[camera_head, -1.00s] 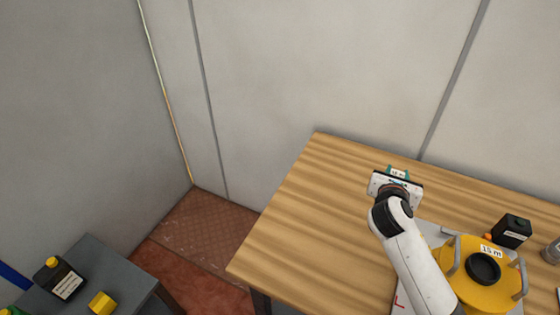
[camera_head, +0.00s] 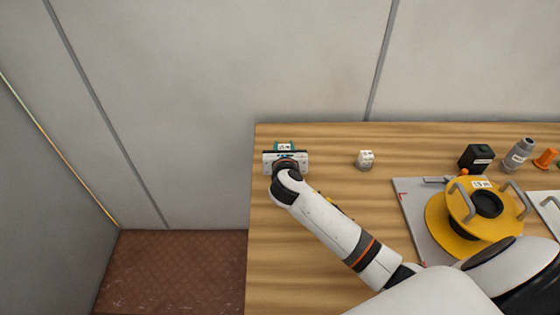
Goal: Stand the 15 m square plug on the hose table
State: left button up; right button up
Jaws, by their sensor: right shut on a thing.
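My right gripper (camera_head: 285,157) is over the far left corner of the wooden hose table (camera_head: 320,240). My left gripper is out of view.
A small whitish piece (camera_head: 365,161) stands right of the gripper. A yellow hose reel (camera_head: 463,230) sits on a grey board (camera_head: 409,205). A black container (camera_head: 477,157), a grey bottle (camera_head: 518,155) and an orange piece (camera_head: 546,158) stand at the back right.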

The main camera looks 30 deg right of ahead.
notch_tip(320, 180, down, 4)
jog(key=shift+a+r+b, duration=0.1)
jog(key=shift+b, duration=0.3)
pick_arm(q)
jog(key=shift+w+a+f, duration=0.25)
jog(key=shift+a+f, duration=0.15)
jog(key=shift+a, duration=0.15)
pick_arm(e)
jog(key=shift+w+f, duration=0.1)
jog(key=shift+f, duration=0.1)
jog(key=o, duration=1.1)
jog(key=shift+f, duration=0.15)
jog(key=shift+s+a+r, duration=0.1)
jog(key=shift+s+r, duration=0.1)
jog(key=v, duration=1.1)
jog(key=shift+s+a+r+p, duration=0.1)
jog(key=shift+s+p, duration=0.15)
jog(key=shift+p, duration=0.15)
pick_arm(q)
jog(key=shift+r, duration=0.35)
